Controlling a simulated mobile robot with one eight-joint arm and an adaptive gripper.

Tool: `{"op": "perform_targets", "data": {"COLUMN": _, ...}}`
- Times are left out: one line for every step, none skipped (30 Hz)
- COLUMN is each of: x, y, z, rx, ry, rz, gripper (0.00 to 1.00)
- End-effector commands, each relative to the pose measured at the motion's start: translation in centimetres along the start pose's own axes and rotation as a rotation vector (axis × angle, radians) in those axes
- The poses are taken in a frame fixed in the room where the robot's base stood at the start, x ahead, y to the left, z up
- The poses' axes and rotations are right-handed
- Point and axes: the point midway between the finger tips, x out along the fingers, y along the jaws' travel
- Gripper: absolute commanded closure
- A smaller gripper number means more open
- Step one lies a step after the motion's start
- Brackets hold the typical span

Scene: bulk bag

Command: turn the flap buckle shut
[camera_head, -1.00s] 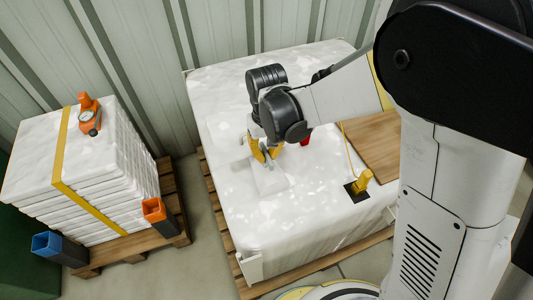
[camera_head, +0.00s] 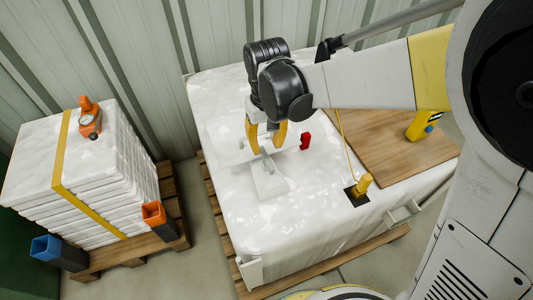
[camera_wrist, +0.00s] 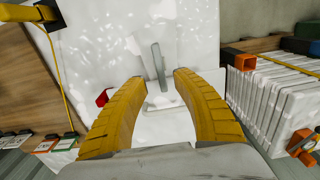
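The flap buckle is a slim grey metal bar (camera_head: 267,161) on a pale plate on top of the white bulk bag (camera_head: 225,210). In the wrist view the bar (camera_wrist: 160,66) stands out slanted beyond the fingertips, in the gap between them. A pale strip (camera_head: 268,184) lies on the bag in front of it. My gripper (camera_head: 264,146) is above the buckle with its yellow fingers spread. The wrist view also shows the gripper (camera_wrist: 160,78) open and empty. Whether a finger touches the bar is unclear.
A red piece (camera_head: 305,141) lies right of the buckle. A yellow fitting (camera_head: 362,184) with a cord stands near the bag's right edge. A wooden board (camera_head: 385,150) bears a yellow device (camera_head: 424,125). Stacked white sacks (camera_head: 90,190) stand left. The bag's front top is clear.

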Motion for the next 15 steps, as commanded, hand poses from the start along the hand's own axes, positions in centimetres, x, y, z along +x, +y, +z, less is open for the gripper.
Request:
{"op": "perform_targets", "data": {"x": -1.2, "y": 0.0, "z": 0.0, "rx": 0.000, "ry": 0.000, "rz": 0.000, "gripper": 0.66}}
{"op": "perform_targets", "data": {"x": -1.8, "y": 0.0, "z": 0.0, "rx": 0.000, "ry": 0.000, "rz": 0.000, "gripper": 0.66}}
{"op": "perform_targets", "data": {"x": -2.5, "y": 0.0, "z": 0.0, "rx": 0.000, "ry": 0.000, "rz": 0.000, "gripper": 0.66}}
{"op": "perform_targets", "data": {"x": -3.0, "y": 0.0, "z": 0.0, "rx": 0.000, "ry": 0.000, "rz": 0.000, "gripper": 0.66}}
{"op": "perform_targets", "data": {"x": -3.5, "y": 0.0, "z": 0.0, "rx": 0.000, "ry": 0.000, "rz": 0.000, "gripper": 0.66}}
{"op": "perform_targets", "data": {"x": -4.0, "y": 0.0, "z": 0.0, "rx": 0.000, "ry": 0.000, "rz": 0.000, "gripper": 0.66}}
{"op": "perform_targets", "data": {"x": -4.3, "y": 0.0, "z": 0.0, "rx": 0.000, "ry": 0.000, "rz": 0.000, "gripper": 0.66}}
{"op": "perform_targets", "data": {"x": -4.6, "y": 0.0, "z": 0.0, "rx": 0.000, "ry": 0.000, "rz": 0.000, "gripper": 0.66}}
{"op": "perform_targets", "data": {"x": -4.9, "y": 0.0, "z": 0.0, "rx": 0.000, "ry": 0.000, "rz": 0.000, "gripper": 0.66}}
{"op": "perform_targets", "data": {"x": -5.1, "y": 0.0, "z": 0.0, "rx": 0.000, "ry": 0.000, "rz": 0.000, "gripper": 0.66}}
{"op": "perform_targets", "data": {"x": -5.2, "y": 0.0, "z": 0.0, "rx": 0.000, "ry": 0.000, "rz": 0.000, "gripper": 0.66}}
{"op": "perform_targets", "data": {"x": -5.3, "y": 0.0, "z": 0.0, "rx": 0.000, "ry": 0.000, "rz": 0.000, "gripper": 0.66}}
{"op": "perform_targets", "data": {"x": -5.4, "y": 0.0, "z": 0.0, "rx": 0.000, "ry": 0.000, "rz": 0.000, "gripper": 0.66}}
{"op": "perform_targets", "data": {"x": -5.4, "y": 0.0, "z": 0.0, "rx": 0.000, "ry": 0.000, "rz": 0.000, "gripper": 0.66}}
{"op": "perform_targets", "data": {"x": -5.4, "y": 0.0, "z": 0.0, "rx": 0.000, "ry": 0.000, "rz": 0.000, "gripper": 0.66}}
